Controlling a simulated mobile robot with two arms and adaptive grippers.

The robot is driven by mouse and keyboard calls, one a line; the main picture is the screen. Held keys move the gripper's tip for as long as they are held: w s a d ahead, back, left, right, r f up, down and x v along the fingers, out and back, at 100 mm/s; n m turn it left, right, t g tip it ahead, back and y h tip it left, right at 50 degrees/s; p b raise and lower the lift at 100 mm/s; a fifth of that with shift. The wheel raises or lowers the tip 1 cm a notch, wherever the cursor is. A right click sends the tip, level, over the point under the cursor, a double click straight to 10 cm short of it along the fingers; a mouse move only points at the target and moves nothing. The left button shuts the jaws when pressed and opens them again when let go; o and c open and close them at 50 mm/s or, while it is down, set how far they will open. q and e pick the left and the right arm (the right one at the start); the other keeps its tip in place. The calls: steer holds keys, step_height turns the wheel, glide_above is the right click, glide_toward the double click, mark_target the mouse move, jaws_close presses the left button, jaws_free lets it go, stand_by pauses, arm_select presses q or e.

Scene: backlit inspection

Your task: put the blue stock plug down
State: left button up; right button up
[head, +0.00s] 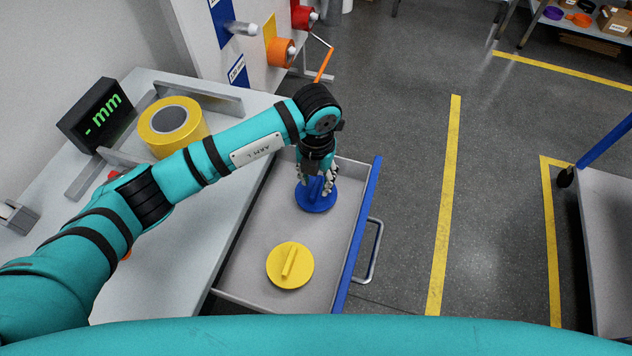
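The blue stock plug (316,202), a round disc with an upright grip, is at the far end of the open grey drawer (240,273). It looks level and low, at or close to the drawer floor; any small gap under it cannot be made out. My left gripper (316,188) points down over it, its fingers on either side of the blue grip. Whether they press on the grip or stand slightly apart is too small to tell. A yellow plug (290,266) with a bar grip lies nearer in the same drawer. My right gripper is not in view.
The drawer has a blue front edge (361,240) and a metal handle (374,252). On the bench to the left stand a yellow ring (172,124) and a black display reading "- mm" (97,114). Drawer floor around the yellow plug is clear. A grey table (608,240) stands at right.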

mark_target(316, 185)
arm_select(q)
step_height(316, 185, up, 10)
steer(key=shift+b, duration=0.35)
